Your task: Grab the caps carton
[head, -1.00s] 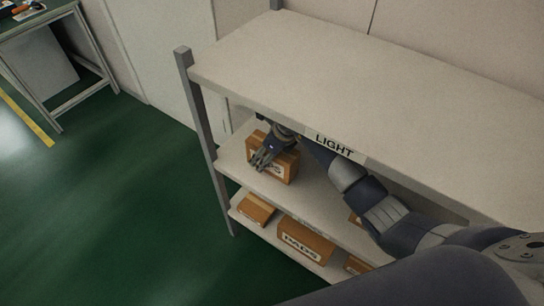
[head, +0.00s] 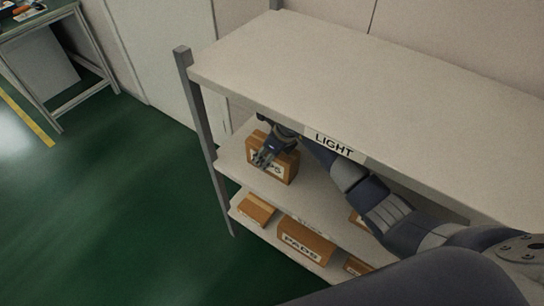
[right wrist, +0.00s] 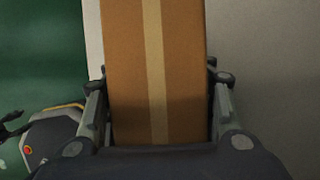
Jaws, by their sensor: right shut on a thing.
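The caps carton (head: 285,168) is a brown box on the middle shelf at its left end. Its label is partly covered by my right gripper (head: 263,159), and only the last letters show. In the right wrist view the carton (right wrist: 153,70), with a lighter tape strip down its middle, lies between the two fingers of my right gripper (right wrist: 160,115). The gripper is shut on it. The carton appears to rest on the shelf; I cannot tell whether it is lifted. My left gripper is not in view.
The upper shelf board (head: 330,75), labelled LIGHT, hangs over my right arm. A grey post (head: 199,110) stands left of the carton. The lower shelf holds a PADS carton (head: 305,240) and other brown boxes. Green floor (head: 110,200) lies open at left.

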